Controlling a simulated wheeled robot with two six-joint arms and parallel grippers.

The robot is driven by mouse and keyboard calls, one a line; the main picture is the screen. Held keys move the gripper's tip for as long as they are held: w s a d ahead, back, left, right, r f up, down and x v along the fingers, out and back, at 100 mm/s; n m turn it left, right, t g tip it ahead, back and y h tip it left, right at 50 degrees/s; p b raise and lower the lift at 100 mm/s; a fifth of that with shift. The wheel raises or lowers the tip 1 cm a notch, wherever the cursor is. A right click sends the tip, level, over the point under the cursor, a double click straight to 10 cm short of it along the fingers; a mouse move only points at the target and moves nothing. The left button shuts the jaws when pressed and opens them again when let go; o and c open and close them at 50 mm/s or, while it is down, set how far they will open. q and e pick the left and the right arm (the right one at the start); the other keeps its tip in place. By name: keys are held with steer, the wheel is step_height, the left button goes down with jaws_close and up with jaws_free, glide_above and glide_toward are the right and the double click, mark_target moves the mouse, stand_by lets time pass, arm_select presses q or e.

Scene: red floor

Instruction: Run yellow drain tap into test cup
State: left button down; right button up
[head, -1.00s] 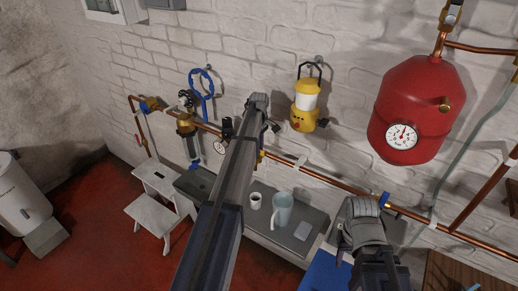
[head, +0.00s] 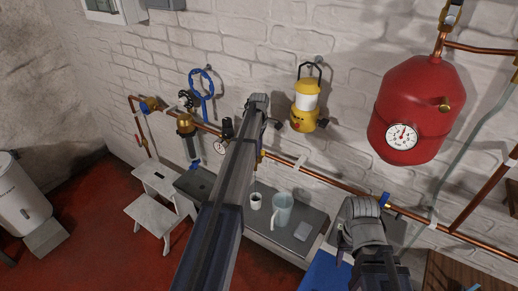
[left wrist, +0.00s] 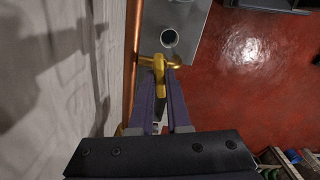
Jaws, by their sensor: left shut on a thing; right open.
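The yellow tap handle (left wrist: 158,68) is in the left wrist view, on a brass body beside the copper pipe. My left gripper (left wrist: 163,70) is shut on the handle, one finger on each side. In the head view my left arm covers most of the tap; a sliver of yellow (head: 262,158) shows beside it. A white cup (head: 256,201) stands upright on the grey bench. A round pale-rimmed vessel (left wrist: 169,38) shows from above beyond the handle in the wrist view. My right arm is at lower right; its fingers are hidden.
A pale blue jug (head: 282,210) stands beside the cup on the bench (head: 262,238). A copper pipe (head: 345,186) runs along the wall. A yellow lantern (head: 305,100) and a red tank (head: 415,110) hang above. A white step stool (head: 155,210) stands left.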

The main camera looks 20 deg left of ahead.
arm_select(q)
steer(key=c, duration=0.9)
jaws_free()
steer(key=shift+r, duration=0.15)
step_height(320, 180, up, 8)
steer(key=p, duration=0.8)
steer(key=shift+f, duration=0.2)
